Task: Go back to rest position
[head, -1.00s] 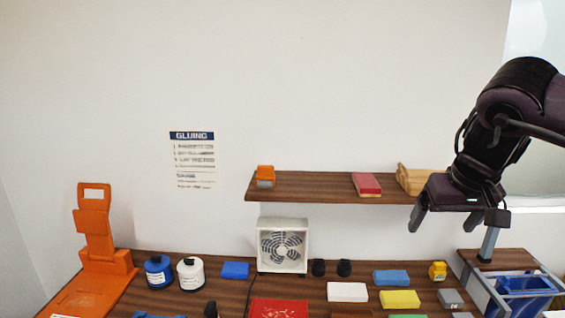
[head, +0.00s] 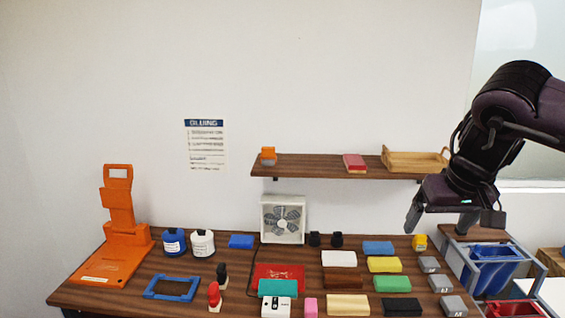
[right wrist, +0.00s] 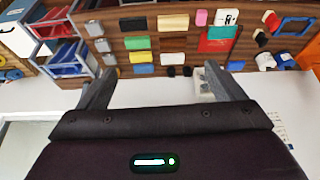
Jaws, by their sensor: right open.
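My right gripper (head: 452,222) is open and empty in the head view. It is raised at the right, in front of the wall and the right end of the shelf (head: 310,168). In the right wrist view its two fingers (right wrist: 157,92) stand wide apart with nothing between them. Beyond them lies the counter (right wrist: 188,72) with its blocks. My left gripper is not in view.
The counter (head: 215,282) holds an orange stand (head: 120,225), two bottles (head: 202,243), a fan (head: 284,220), a red panel (head: 290,272) and several coloured blocks (head: 385,265). A wooden tray (head: 413,161) sits on the shelf. A rack with blue bins (head: 495,270) stands at the right.

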